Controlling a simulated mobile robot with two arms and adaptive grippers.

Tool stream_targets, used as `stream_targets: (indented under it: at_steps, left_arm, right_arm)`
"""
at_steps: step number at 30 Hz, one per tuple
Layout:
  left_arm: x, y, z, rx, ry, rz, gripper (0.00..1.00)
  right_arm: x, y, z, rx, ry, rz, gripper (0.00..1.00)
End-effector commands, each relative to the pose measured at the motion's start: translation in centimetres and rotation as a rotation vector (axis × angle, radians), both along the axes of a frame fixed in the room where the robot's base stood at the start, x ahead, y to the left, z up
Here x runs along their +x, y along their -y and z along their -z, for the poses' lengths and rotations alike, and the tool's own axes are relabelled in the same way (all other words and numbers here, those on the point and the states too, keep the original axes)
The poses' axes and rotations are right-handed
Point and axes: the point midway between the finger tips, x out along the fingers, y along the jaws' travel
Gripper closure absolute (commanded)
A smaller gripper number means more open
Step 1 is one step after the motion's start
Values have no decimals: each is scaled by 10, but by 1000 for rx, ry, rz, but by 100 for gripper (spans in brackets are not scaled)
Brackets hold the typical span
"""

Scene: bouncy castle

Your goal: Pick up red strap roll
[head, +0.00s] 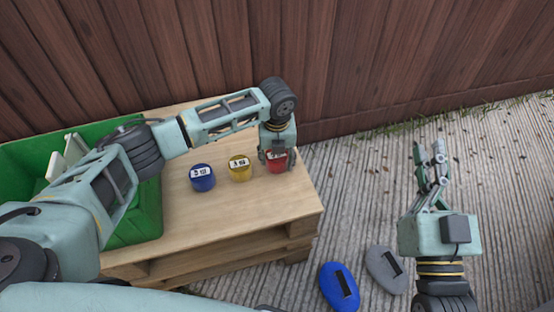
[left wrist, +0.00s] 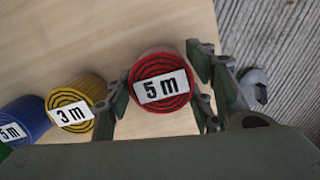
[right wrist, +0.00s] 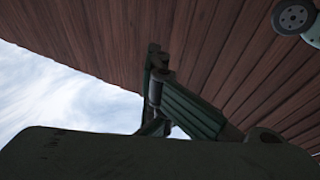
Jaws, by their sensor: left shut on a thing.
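The red strap roll (head: 275,166) stands near the right end of the wooden pallet table. It carries a white "5 m" label, readable in the left wrist view (left wrist: 161,87). My left gripper (head: 277,155) reaches down over it and is shut on it, one finger on each side of the roll (left wrist: 160,85). The roll appears to be still at table level. My right gripper (head: 431,150) is raised and empty on the right, away from the table. Its fingertips (right wrist: 158,60) look close together, but whether they meet is unclear.
A yellow roll (head: 240,174) and a blue roll (head: 202,184) stand left of the red one on the pallet table (head: 245,220). A green crate (head: 140,228) is at the left. Blue (head: 333,278) and grey (head: 380,262) objects lie on the floor. A wooden fence (head: 330,60) stands behind.

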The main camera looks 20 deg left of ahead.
Motion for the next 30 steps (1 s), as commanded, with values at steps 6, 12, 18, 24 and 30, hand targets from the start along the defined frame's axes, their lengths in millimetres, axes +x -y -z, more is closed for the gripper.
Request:
stream_targets:
  at_steps: [6,12,18,24,30]
  left_arm:
    - [0,-1,0,1,0,0,79]
    - [0,-1,0,1,0,-1,82]
    - [0,-1,-3,1,1,-1,82]
    - [1,-1,-14,0,1,-1,82]
    - [1,0,-37,0,2,0,82]
  right_arm:
    - [0,0,0,0,0,1,100]
    - [0,0,0,0,-1,1,100]
    - [1,0,1,-2,-11,1,100]
    - [5,2,24,-33,-126,6,100]
    - [5,8,66,-89,-337,19,100]
